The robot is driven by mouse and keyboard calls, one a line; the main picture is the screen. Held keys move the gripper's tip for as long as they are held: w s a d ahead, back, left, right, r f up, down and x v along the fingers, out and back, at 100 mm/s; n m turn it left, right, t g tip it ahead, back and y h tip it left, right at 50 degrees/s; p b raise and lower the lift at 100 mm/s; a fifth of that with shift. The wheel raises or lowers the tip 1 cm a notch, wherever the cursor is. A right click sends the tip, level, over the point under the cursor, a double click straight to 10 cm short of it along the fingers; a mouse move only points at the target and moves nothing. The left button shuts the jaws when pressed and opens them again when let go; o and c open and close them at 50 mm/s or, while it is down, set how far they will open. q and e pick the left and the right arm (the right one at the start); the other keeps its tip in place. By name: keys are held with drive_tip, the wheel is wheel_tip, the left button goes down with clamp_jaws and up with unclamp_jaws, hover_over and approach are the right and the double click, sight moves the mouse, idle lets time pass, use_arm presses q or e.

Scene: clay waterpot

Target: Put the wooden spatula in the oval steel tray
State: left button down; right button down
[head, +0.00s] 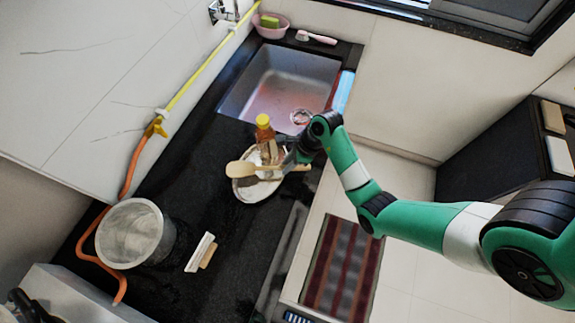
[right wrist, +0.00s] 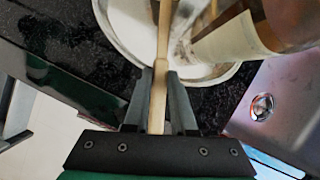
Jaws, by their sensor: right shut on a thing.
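The wooden spatula (head: 240,169) is pale wood. Its broad head points left and lies over the oval steel tray (head: 247,195) on the dark counter. My right gripper (head: 292,166) is shut on its handle, at the tray's right side. In the right wrist view the handle (right wrist: 158,105) runs between the two fingers (right wrist: 159,95), and the spatula passes over the tray's rim (right wrist: 130,48). I cannot tell whether the spatula touches the tray. My left gripper is not in view.
A bottle with a yellow cap (head: 263,121) stands at the tray's far edge, close to my right gripper. The sink (head: 280,85) lies behind. An orange hose (head: 128,180) runs along the wall.

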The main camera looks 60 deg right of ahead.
drive_tip(key=shift+f, duration=0.6)
drive_tip(key=c, duration=0.7)
unclamp_jaws()
drive_tip(key=shift+c, duration=0.2)
drive_tip(key=shift+r, duration=0.3)
drive_tip(key=p+v, duration=0.7)
drive_tip(key=v, duration=0.5)
drive_tip(key=shift+r, duration=0.4)
